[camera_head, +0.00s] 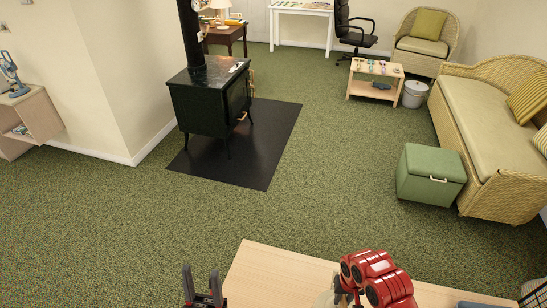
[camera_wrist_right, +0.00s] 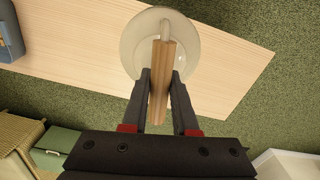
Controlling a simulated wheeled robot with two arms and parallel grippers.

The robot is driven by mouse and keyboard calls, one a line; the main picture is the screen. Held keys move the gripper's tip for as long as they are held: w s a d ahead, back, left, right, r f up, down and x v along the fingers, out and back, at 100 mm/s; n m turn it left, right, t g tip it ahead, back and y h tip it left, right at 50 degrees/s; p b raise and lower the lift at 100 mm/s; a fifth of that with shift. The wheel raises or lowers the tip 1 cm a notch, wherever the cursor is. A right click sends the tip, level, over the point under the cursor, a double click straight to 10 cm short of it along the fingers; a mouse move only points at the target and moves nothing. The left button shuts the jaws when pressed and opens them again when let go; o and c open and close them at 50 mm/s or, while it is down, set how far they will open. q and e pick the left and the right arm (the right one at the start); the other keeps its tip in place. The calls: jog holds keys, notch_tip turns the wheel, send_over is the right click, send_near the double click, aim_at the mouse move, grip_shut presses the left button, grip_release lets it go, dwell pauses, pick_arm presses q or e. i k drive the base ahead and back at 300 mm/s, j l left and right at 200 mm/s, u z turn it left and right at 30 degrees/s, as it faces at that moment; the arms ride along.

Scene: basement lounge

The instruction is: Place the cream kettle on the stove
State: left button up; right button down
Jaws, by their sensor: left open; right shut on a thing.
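The cream kettle (camera_wrist_right: 160,45) has a round pale body and a wooden handle. In the right wrist view my right gripper (camera_wrist_right: 160,88) is shut on that handle, with the kettle over the wooden table. In the head view a small pale part of the kettle (camera_head: 324,299) shows beside my red right arm, which hides the rest. My right gripper (camera_head: 347,296) is at the bottom edge there. My left gripper (camera_head: 203,283) is open and empty, left of the table. The black stove (camera_head: 208,95) stands across the room with a flat top and a flue pipe.
The light wooden table (camera_head: 268,275) is close in front. A dark floor mat (camera_head: 262,150) lies under the stove. Green carpet between table and stove is clear. A green storage ottoman (camera_head: 430,174) and a wicker sofa (camera_head: 492,130) stand at the right; a wall corner is at the left.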

aim_at(210, 77)
jog(key=i+j, duration=0.1)
jog(key=j, duration=1.05)
jog(key=i+j+z, duration=0.1)
jog(key=j, duration=1.1)
jog(key=i+j, duration=0.2)
jog(key=j, duration=0.15)
jog(key=i+j, duration=0.2)
jog(key=j, duration=0.2)
jog(key=i+j, duration=0.45)
jog(key=j, duration=0.3)
jog(key=i+j+z, duration=0.1)
jog(key=j, duration=0.25)
jog(key=i+j, duration=0.1)
jog(key=i, duration=0.45)
jog(key=i+j, duration=0.1)
jog(key=i, duration=0.45)
jog(key=i+z, duration=0.1)
jog(key=i, duration=0.45)
jog(key=j, duration=0.05)
